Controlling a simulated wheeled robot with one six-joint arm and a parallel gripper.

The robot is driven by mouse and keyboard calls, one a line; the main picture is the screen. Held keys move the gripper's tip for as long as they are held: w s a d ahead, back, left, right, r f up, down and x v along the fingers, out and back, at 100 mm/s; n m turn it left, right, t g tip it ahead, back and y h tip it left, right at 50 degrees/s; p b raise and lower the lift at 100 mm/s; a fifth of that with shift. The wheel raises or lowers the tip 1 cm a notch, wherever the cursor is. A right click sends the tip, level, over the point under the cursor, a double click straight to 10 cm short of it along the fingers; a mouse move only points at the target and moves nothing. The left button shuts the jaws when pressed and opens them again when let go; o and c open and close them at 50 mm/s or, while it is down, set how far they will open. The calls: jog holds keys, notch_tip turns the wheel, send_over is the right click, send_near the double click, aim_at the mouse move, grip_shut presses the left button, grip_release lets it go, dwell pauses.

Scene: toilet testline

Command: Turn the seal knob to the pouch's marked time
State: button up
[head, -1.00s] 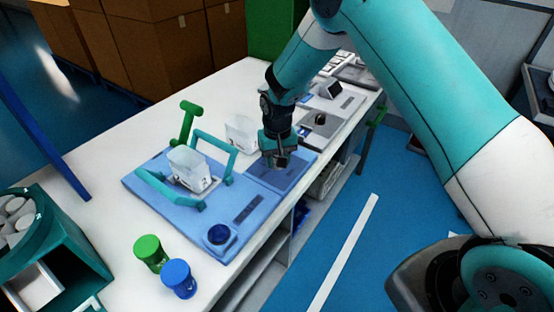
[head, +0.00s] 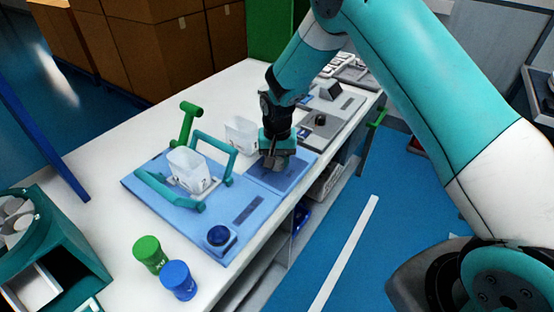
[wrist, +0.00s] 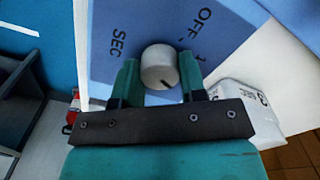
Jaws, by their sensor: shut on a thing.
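The seal knob (wrist: 160,66) is a pale grey cylinder on a blue panel (wrist: 118,35). In the wrist view it sits between the two teal fingers of my gripper (wrist: 160,74), which is shut on it. A dark pointer mark shows on the knob's lower right. The panel letters read "SEC" at left and "OFF" at upper right; other dial marks are partly hidden. In the head view my gripper (head: 277,157) hides the knob. A whitish translucent pouch (head: 241,132) stands behind the blue panel; a white pouch also shows in the wrist view (wrist: 248,105), its marking only partly readable.
Another translucent container (head: 187,166) stands within a teal frame (head: 211,143) on the blue station. A dark blue round knob (head: 218,236) is at its front corner. Green (head: 149,251) and blue (head: 178,278) cylinders stand left. A grey device (head: 322,128) lies beyond my gripper.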

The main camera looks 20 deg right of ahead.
aim_at(278, 160)
jog(key=o, duration=0.9)
notch_tip(278, 160, up, 18)
jog(key=shift+f+b, duration=0.25)
jog(key=shift+b, duration=0.55)
jog(key=shift+s, duration=0.1)
